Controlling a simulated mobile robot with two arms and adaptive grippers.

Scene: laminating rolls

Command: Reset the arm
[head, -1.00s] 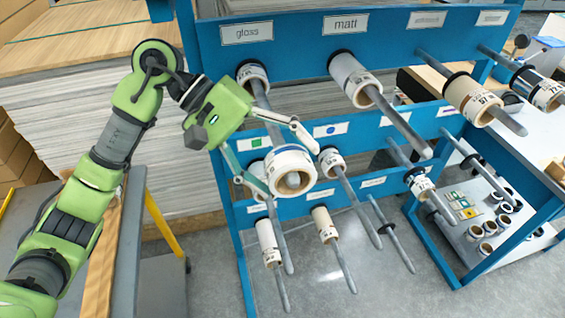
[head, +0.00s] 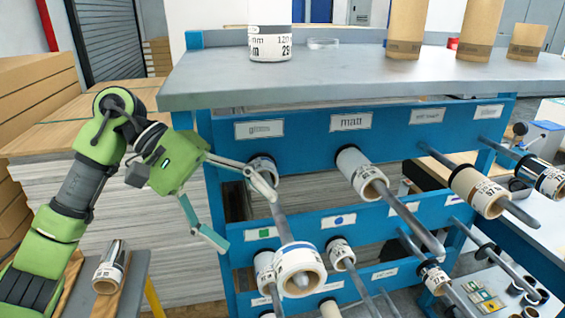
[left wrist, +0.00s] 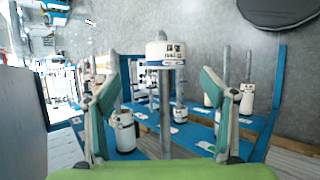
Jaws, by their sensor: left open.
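My left gripper (head: 250,222) is open and empty, left of the upper peg under the "gloss" label (head: 260,129). A white roll with a blue band (head: 300,262) sits near that peg's outer end, apart from the fingers. My right gripper is not in view.
The blue rack (head: 290,130) carries more rolls on pegs, including one under "matt" (head: 365,178). Its grey top (head: 350,75) bears a white roll (head: 270,40) and brown rolls (head: 407,30).

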